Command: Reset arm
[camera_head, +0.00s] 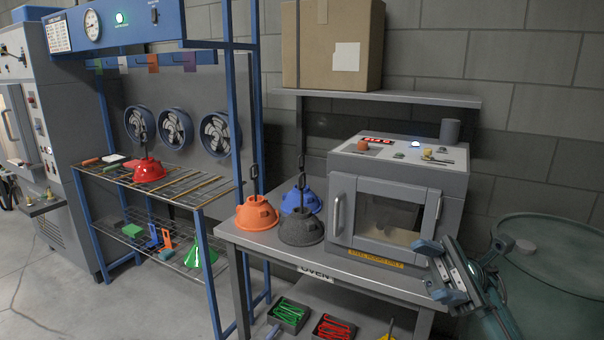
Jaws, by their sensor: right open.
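My right gripper (432,271) is open and empty at the lower right, in front of the oven's right side and the table's right end. My left gripper is out of view. On the grey table, an orange hood (257,214), a blue hood (301,201) and a dark grey hood (301,232) stand close together, left of the oven (395,200). Hooks or chain links rise above them. A red hood (149,170) is on the rack's upper wire shelf. A green hood (201,257) is on its lower shelf.
A blue-framed rack (207,270) with several fans stands at the left. The table (243,240) has a shelf above, bearing a cardboard box (332,45). Trays with green (289,314) and red (333,328) coils lie below. A large drum (548,290) stands at the right.

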